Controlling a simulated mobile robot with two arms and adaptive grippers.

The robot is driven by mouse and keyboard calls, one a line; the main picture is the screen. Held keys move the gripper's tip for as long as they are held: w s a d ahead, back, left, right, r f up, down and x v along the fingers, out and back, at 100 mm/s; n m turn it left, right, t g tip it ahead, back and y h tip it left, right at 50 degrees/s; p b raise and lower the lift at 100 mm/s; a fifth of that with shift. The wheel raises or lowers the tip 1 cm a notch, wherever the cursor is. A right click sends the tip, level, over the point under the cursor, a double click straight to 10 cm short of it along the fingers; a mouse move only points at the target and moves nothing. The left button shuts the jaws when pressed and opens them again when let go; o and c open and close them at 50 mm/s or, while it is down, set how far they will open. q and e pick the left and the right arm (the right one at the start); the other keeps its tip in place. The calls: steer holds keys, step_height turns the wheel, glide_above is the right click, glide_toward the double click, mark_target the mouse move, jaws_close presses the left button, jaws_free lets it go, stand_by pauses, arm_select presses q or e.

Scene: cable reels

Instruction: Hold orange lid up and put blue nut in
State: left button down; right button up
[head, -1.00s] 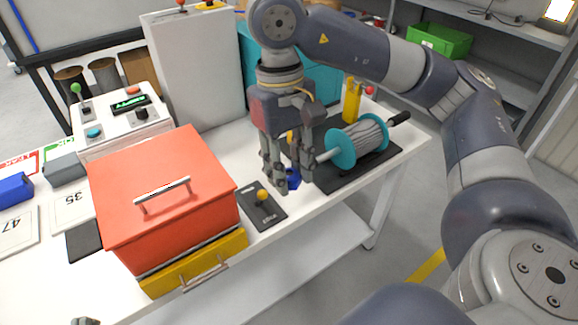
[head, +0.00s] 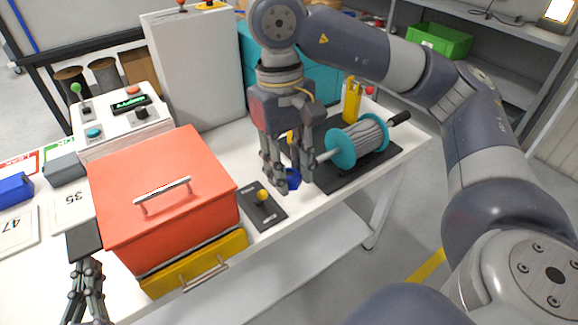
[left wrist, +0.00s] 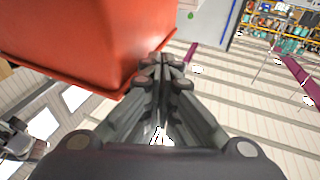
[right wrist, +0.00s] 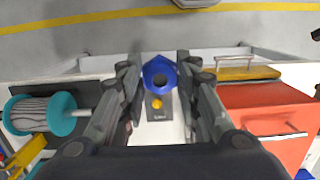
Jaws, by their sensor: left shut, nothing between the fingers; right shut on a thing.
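The orange lid (head: 130,178) sits shut over the box, with a metal handle (head: 162,194) on its top. It fills the upper left of the left wrist view (left wrist: 90,40). The blue nut (head: 293,179) is between the fingers of my right gripper (head: 290,188), above the table's front edge; in the right wrist view the nut (right wrist: 159,72) shows its hole. My left gripper (head: 90,264) is shut and empty, left of the box's front corner and apart from the lid; its closed fingertips also show in the left wrist view (left wrist: 166,60).
A yellow drawer (head: 195,265) with a handle is under the lid. A black plate with a yellow-knobbed lever (head: 262,196) lies between the box and my right gripper. A teal cable reel (head: 342,148) stands to the right. A control panel (head: 118,118) is behind the box.

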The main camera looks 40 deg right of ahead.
mark_target(78, 251)
arm_select(q)
steer(key=r, duration=0.2)
steer(key=w+r, duration=0.1)
steer(key=r, duration=0.1)
steer(key=w+r, duration=0.1)
steer(key=r, duration=0.2)
steer(key=shift+d, duration=0.3)
steer(key=r, duration=0.2)
steer(key=w+r, duration=0.1)
steer(key=r, duration=0.1)
steer(key=w+r, duration=0.1)
steer(key=r, duration=0.1)
steer(key=shift+w+r, duration=0.2)
steer(key=shift+r, duration=0.1)
steer(key=w+r, duration=0.9)
steer(key=shift+w, duration=0.25)
